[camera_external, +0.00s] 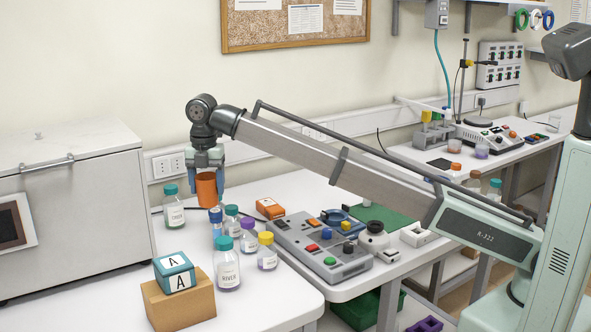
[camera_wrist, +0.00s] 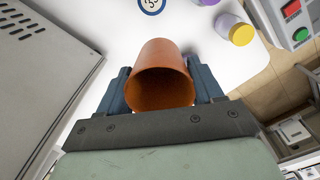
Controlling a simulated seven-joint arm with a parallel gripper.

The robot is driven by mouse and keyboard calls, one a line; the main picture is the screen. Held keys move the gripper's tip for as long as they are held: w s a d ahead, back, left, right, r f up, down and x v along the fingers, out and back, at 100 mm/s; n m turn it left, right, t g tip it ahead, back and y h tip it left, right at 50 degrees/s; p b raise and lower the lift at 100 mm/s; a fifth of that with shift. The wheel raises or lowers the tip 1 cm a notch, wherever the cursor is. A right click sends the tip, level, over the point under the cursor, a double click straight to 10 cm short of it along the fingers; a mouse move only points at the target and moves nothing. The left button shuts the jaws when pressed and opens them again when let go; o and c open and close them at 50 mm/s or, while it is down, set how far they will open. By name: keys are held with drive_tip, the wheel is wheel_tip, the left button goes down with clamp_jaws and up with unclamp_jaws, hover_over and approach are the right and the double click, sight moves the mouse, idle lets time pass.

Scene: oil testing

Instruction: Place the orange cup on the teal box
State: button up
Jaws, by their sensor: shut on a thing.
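The orange cup (camera_external: 206,186) is held upright between the two fingers of my gripper (camera_external: 206,191), above the back of the white bench. In the wrist view the cup (camera_wrist: 163,53) shows its open mouth, with a blue finger of my gripper (camera_wrist: 160,93) on each side. The teal box (camera_external: 176,283) has white labels marked "A" and rests on a brown cardboard box (camera_external: 178,307) at the front left of the bench. It is below, in front and slightly left of the cup in the external view. I cannot make it out in the wrist view.
Several capped bottles, including a large one (camera_external: 227,269), stand between the cup and the control panel (camera_external: 323,246). A large grey cabinet (camera_external: 75,205) borders the bench on the left.

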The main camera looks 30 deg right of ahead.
drive_tip(key=s+a+r+n, duration=0.2)
drive_tip(key=s+a+r, duration=0.1)
drive_tip(key=s+a, duration=0.5)
drive_tip(key=s+a+r+n, duration=0.1)
drive_tip(key=s+a+r, duration=0.2)
drive_tip(key=s+a, duration=0.55)
drive_tip(key=n, duration=0.5)
hover_over(173, 262)
drive_tip(key=shift+f, duration=3.65)
drive_tip(key=shift+f, duration=0.1)
drive_tip(key=o, duration=1)
drive_tip(key=shift+o, duration=0.2)
wheel_tip(173, 262, up, 12)
